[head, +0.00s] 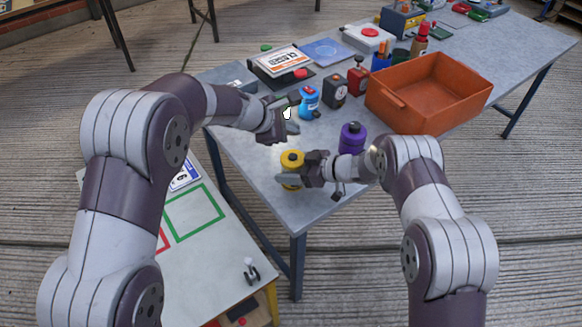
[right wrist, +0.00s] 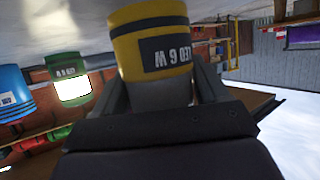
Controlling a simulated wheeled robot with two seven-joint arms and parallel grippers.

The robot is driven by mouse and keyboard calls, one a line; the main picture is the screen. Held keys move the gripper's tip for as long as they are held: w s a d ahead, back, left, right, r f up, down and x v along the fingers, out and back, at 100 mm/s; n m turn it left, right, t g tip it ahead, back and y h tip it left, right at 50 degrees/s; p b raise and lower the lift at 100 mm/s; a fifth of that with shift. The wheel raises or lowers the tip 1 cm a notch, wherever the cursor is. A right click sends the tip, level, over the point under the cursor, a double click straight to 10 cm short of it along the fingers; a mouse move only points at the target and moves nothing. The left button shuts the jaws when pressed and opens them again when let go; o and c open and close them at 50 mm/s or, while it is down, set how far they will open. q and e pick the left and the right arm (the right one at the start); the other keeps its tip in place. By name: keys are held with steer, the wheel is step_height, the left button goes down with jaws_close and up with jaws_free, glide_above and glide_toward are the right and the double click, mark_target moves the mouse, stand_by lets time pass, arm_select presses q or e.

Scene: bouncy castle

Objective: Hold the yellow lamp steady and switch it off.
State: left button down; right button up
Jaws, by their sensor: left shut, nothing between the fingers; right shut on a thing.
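The yellow lamp (head: 292,158) stands on the grey table near its front left corner, with a dark spot on its top. My right gripper (head: 290,180) is shut on it from the right. In the right wrist view, its yellow band (right wrist: 150,42) bears a dark label, and the grey section between my fingers shows no glow. My left gripper (head: 290,116) is shut and empty, above and behind the yellow lamp, apart from it. A green lamp (right wrist: 66,70) glows white in the right wrist view; in the head view my left gripper mostly hides it.
A purple lamp (head: 352,138) stands right of the yellow one, close to my right arm. A blue item (head: 309,98), a black box (head: 335,91) and a red box (head: 358,76) stand behind. An orange bin (head: 430,90) fills the right side.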

steer(key=o, duration=1.3)
steer(key=shift+o, duration=0.2)
steer(key=shift+r, duration=0.1)
steer(key=v, duration=1.2)
steer(key=shift+f, duration=0.2)
